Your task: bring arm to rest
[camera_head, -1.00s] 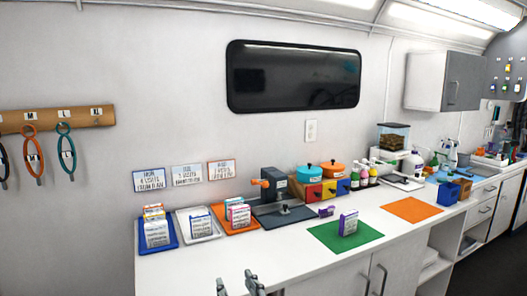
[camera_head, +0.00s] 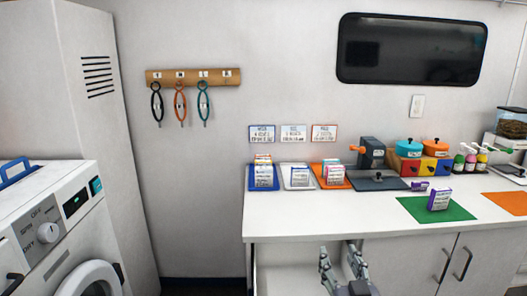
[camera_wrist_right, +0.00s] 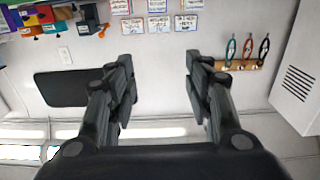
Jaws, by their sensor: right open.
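My right gripper (camera_head: 343,262) is in the lower middle of the head view, in front of the white counter's front edge. Its two fingers are apart with nothing between them. In the right wrist view the same open fingers (camera_wrist_right: 164,90) show large, with only the wall behind the gap. That view appears upside down, with the dark window (camera_wrist_right: 75,88) at left. My left gripper is not in either view.
The white counter (camera_head: 300,226) holds blue, white and orange trays with boxes, a green mat (camera_head: 420,208) with a purple-white box (camera_head: 439,199), and a dark press (camera_head: 372,158). A washer (camera_head: 50,235) and tall cabinet (camera_head: 95,130) stand left. Loops hang from a wooden rack (camera_head: 193,77).

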